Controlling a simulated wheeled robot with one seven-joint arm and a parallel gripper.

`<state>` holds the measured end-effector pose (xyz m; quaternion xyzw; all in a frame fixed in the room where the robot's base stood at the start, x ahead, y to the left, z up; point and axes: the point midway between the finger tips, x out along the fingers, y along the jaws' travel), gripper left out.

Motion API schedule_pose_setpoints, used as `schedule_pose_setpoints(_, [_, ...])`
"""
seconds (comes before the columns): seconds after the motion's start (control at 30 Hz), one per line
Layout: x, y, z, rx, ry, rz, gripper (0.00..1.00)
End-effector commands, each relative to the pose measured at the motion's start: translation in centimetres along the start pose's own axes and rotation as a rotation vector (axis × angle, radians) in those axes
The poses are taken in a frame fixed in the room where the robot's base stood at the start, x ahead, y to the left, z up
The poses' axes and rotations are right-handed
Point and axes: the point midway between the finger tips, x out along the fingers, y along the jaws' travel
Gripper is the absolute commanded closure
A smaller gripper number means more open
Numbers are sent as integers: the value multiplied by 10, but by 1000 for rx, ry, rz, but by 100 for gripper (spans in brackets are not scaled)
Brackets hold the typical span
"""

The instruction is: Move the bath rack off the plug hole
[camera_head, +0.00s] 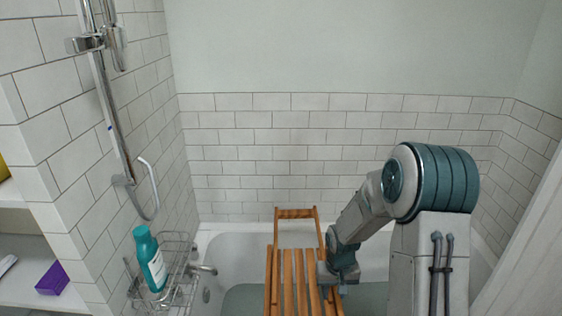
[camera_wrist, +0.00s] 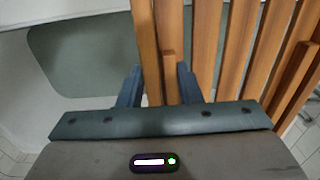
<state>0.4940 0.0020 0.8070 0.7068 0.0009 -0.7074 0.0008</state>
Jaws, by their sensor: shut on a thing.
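The bath rack (camera_head: 287,276) is a slatted wooden rack that lies across the bathtub (camera_head: 228,243), with a raised bar at its far end. My gripper (camera_head: 338,274) is at the rack's right side in the head view. In the wrist view, my gripper (camera_wrist: 160,88) has its two blue-grey fingers on either side of an outer wooden rail of the rack (camera_wrist: 205,45), shut on it. The plug hole cannot be made out in either view.
A wire caddy (camera_head: 172,272) with a teal bottle (camera_head: 149,260) hangs at the left wall beside the tap (camera_head: 204,269). A shower rail (camera_head: 112,110) runs up that wall. Shelves at far left hold a purple box (camera_head: 52,279). The tub right of the rack looks empty, partly hidden by my arm.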

Motion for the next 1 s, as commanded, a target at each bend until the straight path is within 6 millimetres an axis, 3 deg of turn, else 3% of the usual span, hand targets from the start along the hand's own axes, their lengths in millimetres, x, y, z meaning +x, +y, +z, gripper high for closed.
schedule_pose_setpoints(0.53, [8, 4, -9, 4, 4, -2, 100])
schedule_pose_setpoints(1.0, [79, 43, -97, 7, 15, -22, 100])
